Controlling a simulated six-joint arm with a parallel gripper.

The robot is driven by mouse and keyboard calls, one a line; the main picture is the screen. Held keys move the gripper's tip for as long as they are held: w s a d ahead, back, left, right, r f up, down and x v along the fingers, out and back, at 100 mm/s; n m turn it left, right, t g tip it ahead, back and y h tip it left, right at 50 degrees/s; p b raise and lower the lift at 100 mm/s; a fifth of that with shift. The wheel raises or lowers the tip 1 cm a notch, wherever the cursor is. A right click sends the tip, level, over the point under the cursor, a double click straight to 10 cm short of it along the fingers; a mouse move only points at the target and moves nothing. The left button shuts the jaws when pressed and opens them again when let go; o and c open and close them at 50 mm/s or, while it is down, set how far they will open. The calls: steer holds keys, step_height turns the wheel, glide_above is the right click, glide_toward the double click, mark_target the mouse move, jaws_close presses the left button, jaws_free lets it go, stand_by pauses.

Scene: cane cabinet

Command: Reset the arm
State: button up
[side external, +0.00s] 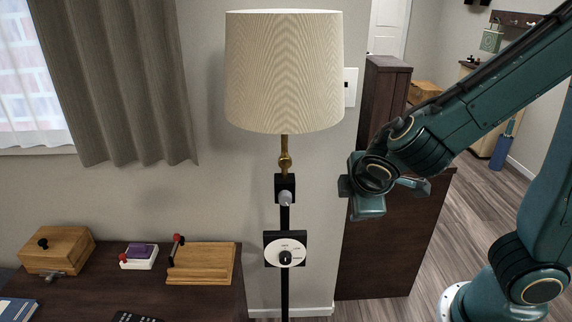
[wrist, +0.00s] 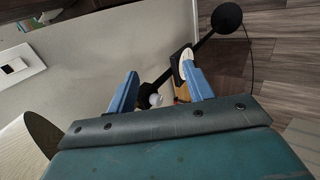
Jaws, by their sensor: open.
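My gripper (side external: 362,187) is teal and hangs to the right of the floor lamp's black pole (side external: 284,218), apart from it in the side view. In the wrist view my gripper (wrist: 160,69) has its two blue fingers spread, with nothing held between them. The lamp pole (wrist: 210,34), a white dial (wrist: 187,63) and a pale knob (wrist: 155,99) show beyond and between the fingers. In the side view the lamp has a beige shade (side external: 284,72), a grey knob (side external: 285,198) and a round white dial (side external: 285,251).
A dark brown cabinet (side external: 385,255) stands behind my gripper. A dark desk (side external: 205,302) at left holds a wooden box (side external: 57,248), a purple-topped white box (side external: 139,256) and a wooden board with a red-tipped lever (side external: 201,264).

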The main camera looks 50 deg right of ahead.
steer(key=s+r+m+y, duration=0.5)
steer(key=s+r+m, duration=0.3)
steer(key=s+r, duration=0.2)
steer(key=shift+s+d+m+t, duration=0.4)
steer(key=shift+s+d, duration=0.05)
steer(key=shift+s, duration=0.4)
